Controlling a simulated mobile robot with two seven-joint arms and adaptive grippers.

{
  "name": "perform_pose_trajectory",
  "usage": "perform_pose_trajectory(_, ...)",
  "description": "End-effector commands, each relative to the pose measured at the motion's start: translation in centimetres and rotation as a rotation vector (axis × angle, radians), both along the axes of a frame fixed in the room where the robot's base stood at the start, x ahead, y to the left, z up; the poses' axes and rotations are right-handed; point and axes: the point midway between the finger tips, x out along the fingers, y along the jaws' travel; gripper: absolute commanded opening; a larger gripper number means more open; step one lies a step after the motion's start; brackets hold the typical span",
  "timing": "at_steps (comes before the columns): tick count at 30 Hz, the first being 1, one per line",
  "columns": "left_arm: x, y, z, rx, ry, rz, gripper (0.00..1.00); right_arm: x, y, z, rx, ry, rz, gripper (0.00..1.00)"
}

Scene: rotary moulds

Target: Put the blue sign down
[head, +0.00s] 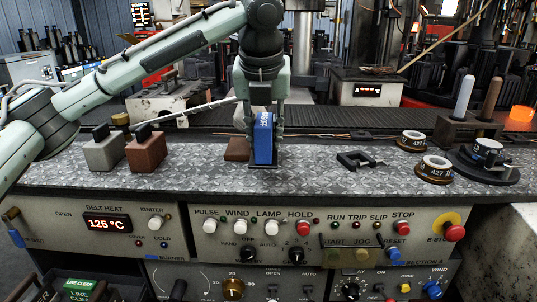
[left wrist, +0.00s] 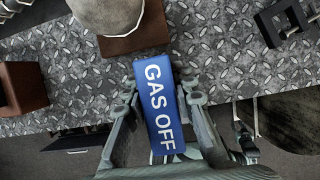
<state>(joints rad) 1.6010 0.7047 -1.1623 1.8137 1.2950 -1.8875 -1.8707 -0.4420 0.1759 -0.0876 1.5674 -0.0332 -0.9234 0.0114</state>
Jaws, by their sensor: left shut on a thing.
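The blue sign (head: 264,145) with white lettering is upright between the fingers of my left gripper (head: 264,128), which is shut on it. In the left wrist view the sign (left wrist: 158,100) reads "GAS OFF". Its lower end is at the front part of the patterned metal bench top (head: 320,172), with a dark patch under it. I cannot tell whether it touches the bench. My right gripper is not in view.
A brown base (head: 237,149) with a round grey thing on it (left wrist: 107,14) is close behind the sign. Grey (head: 104,152) and brown (head: 146,150) blocks stand left. A black bracket (head: 358,160) lies right. Bench between sign and bracket is clear; the control panel (head: 290,225) is below.

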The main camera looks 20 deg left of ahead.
Motion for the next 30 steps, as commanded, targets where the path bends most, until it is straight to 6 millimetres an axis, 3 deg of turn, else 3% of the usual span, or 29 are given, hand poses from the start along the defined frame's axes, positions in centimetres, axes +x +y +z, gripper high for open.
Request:
perform_pose_trajectory(7, 0.8, -0.5, -1.4, 0.001, 0.001, 0.002, 0.00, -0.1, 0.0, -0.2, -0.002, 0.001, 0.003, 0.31)
perform_pose_trajectory(14, 0.8, -0.5, -4.5, 0.001, 0.000, 0.001, 0.00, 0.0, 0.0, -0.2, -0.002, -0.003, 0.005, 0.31)
perform_pose_trajectory(24, 0.8, -0.5, -4.8, 0.000, 0.000, 0.001, 0.00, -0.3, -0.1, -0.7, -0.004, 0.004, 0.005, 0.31)
perform_pose_trajectory(25, 0.8, -0.5, -4.8, 0.000, 0.000, 0.001, 0.29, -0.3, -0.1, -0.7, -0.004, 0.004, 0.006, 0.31)
perform_pose_trajectory(30, 0.8, -0.5, -4.8, 0.001, 0.000, 0.001, 0.46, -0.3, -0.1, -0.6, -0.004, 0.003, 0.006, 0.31)
